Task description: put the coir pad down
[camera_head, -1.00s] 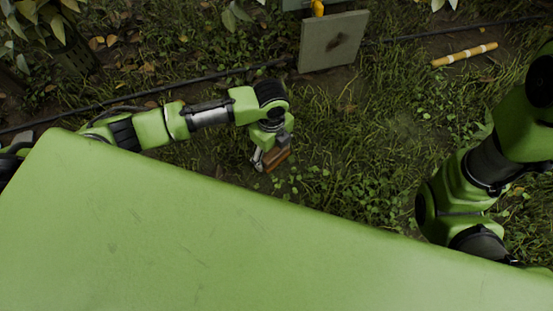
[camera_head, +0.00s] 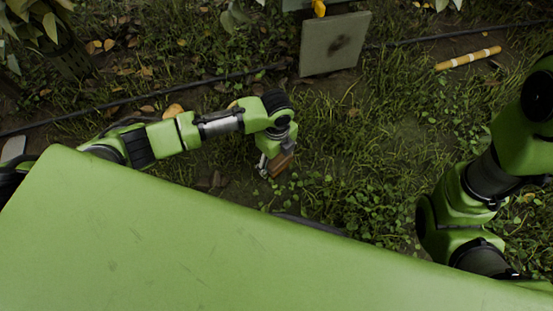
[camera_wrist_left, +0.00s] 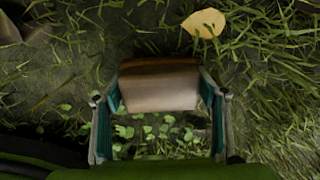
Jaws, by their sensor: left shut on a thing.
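The coir pad (camera_head: 282,164) is a small brown block. It shows larger in the left wrist view (camera_wrist_left: 160,86), spanning the space between two teal-lined fingers. My left gripper (camera_head: 274,168) is shut on it, and it hangs over grass near the middle of the head view. How far the pad is above the ground I cannot tell. My right arm comes in from the right side of the head view, and its gripper is out of the picture.
A grey square board (camera_head: 335,43) stands at the top centre. A yellow-banded stick (camera_head: 468,58) lies on the ground at the upper right. A dark hose (camera_head: 135,104) runs across the ground. A yellow leaf (camera_wrist_left: 204,23) lies beyond the pad. Grass around the pad is open.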

